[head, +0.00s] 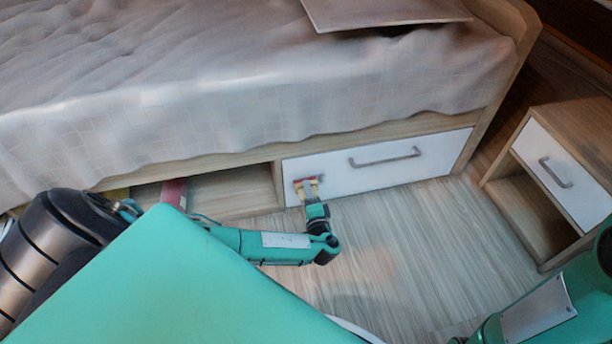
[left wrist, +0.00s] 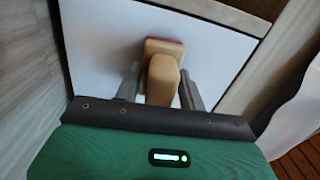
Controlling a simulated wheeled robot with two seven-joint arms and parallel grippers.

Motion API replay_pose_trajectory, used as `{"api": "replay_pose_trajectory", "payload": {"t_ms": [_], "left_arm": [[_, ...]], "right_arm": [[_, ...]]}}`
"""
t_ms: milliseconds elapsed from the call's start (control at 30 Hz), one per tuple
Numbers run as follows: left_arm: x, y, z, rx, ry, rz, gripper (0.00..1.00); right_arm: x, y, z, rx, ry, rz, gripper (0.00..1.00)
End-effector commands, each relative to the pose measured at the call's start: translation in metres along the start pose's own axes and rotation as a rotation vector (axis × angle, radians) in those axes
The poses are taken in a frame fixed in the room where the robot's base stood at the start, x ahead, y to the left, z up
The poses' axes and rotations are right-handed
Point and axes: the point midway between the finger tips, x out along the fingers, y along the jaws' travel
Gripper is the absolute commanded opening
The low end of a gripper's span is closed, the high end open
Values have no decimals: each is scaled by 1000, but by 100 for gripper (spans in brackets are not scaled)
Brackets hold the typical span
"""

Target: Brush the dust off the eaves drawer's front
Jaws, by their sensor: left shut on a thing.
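The white drawer front (head: 385,166) with a grey bar handle (head: 385,157) is set in the bed's wooden base and looks shut. My left gripper (head: 311,199) is shut on a brush (head: 305,181) at the left end of this front. The left wrist view shows the brush's rounded wooden handle (left wrist: 163,78) between the two fingers, with a dark red edge towards the white panel (left wrist: 95,45). The brush looks against or very near the panel; contact is hard to tell. Dust is not clear to see, only a faint grey patch by the brush. My right gripper is out of view.
An open compartment (head: 225,190) in the bed base lies left of the drawer, with a red item (head: 174,192) at its left. A nightstand (head: 570,125) with a white drawer stands at the right. The wooden floor (head: 405,235) between is clear. A flat board (head: 385,12) lies on the bed.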

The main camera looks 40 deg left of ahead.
Motion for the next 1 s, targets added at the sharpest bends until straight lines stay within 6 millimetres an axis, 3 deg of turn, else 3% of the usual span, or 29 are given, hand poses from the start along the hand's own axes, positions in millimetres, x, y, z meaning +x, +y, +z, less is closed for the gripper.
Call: {"api": "replay_pose_trajectory", "payload": {"t_ms": [267, 1000], "left_arm": [[3, 2, -26, -3, -2, -2, 22], [2, 4, -66, -1, -2, -4, 19]], "right_arm": [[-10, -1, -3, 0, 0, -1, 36], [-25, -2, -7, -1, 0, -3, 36]]}}
